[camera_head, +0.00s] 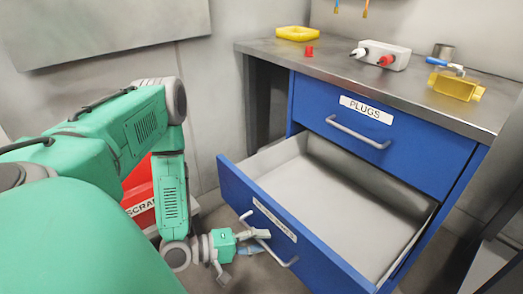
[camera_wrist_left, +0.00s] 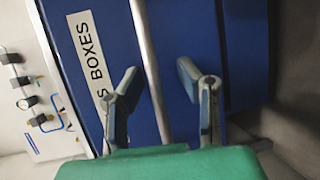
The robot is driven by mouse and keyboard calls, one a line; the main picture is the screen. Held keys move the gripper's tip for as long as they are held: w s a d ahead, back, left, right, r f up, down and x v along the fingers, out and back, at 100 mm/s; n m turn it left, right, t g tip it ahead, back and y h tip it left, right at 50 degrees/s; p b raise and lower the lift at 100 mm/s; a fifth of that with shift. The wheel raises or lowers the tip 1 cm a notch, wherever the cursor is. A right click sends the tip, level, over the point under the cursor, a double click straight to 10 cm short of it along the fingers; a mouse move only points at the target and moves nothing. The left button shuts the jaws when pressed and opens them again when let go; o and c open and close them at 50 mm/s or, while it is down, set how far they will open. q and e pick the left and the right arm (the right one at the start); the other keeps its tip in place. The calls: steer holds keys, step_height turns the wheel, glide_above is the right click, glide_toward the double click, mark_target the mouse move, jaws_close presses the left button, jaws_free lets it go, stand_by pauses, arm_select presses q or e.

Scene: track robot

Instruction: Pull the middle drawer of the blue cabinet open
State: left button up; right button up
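The blue cabinet (camera_head: 300,95) has its top drawer, labelled PLUGS (camera_head: 415,145), closed. The drawer below it (camera_head: 335,268) is pulled far out, and its grey inside looks empty. My left gripper (camera_head: 258,241) is at this drawer's front, by its metal handle (camera_head: 291,263). In the left wrist view the two fingers of my left gripper (camera_wrist_left: 158,80) are spread apart. The handle bar (camera_wrist_left: 146,60) runs between them with gaps on both sides. A label reading BOXES (camera_wrist_left: 87,55) is on the drawer front. My right gripper is not in view.
On the cabinet top (camera_head: 345,72) lie a yellow tray (camera_head: 297,33), a red piece (camera_head: 309,51), a white box with plugs (camera_head: 392,54) and a yellow block (camera_head: 455,86). A red SCRAP bin (camera_head: 138,200) stands left of the drawer, partly behind my arm.

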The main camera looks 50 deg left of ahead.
arm_select(q)
steer(key=shift+r, duration=0.1)
steer(key=v, duration=1.2)
steer(key=shift+w, duration=0.1)
steer(key=w+d+f+m+g+y+p, duration=0.2)
steer(key=w+d+f+m+g+p, duration=0.2)
steer(key=d+m+g, duration=0.3)
steer(key=s+d+r+m+g+y+p, duration=0.3)
steer(key=s+m+g+y, duration=0.2)
steer(key=s+m+g, duration=0.1)
steer(key=shift+s+d+m, duration=0.25)
steer(key=shift+s+m, duration=0.25)
steer(key=shift+s, duration=0.35)
